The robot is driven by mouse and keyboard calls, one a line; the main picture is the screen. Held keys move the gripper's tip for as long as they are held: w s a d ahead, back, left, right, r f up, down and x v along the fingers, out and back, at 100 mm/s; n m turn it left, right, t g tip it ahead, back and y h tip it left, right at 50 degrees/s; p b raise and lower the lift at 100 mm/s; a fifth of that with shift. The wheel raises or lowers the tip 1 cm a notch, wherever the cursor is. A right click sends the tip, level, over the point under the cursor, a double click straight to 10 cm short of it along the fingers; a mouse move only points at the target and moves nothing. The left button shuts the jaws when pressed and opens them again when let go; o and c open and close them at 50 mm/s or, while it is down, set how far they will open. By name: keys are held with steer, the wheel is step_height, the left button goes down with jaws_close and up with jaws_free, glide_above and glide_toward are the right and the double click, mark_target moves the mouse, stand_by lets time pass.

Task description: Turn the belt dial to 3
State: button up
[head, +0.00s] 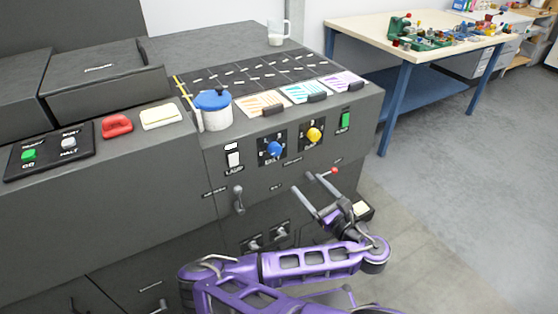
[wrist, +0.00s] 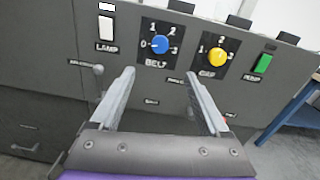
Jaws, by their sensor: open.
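The belt dial is a blue round knob (head: 274,149) on a black plate on the front of the dark machine. In the wrist view the blue knob (wrist: 160,44) has the marks 0, 1, 2 and 3 around it and the word BELT below. A small pale mark shows on the knob, apparently on its left side towards 0, but it is too small to be sure. My gripper (head: 309,184) is open and empty, below and to the right of the dial. In the wrist view my gripper's fingers (wrist: 158,77) are apart, below the knob and not touching it.
A yellow dial (wrist: 217,57) sits right of the belt dial, with a green switch (wrist: 263,63) beyond. A white lamp switch (wrist: 106,28) is on the left. A red-tipped lever (head: 333,171) is near my gripper. A blue-lidded pot (head: 213,110) stands on top. Open floor lies right.

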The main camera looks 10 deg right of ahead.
mark_target(277, 151)
steer(key=b+x, duration=0.4)
steer(key=x, duration=1.2)
steer(key=shift+a+r+b, duration=0.1)
steer(key=shift+r+b, duration=0.05)
steer(key=shift+b, duration=0.15)
jaws_close()
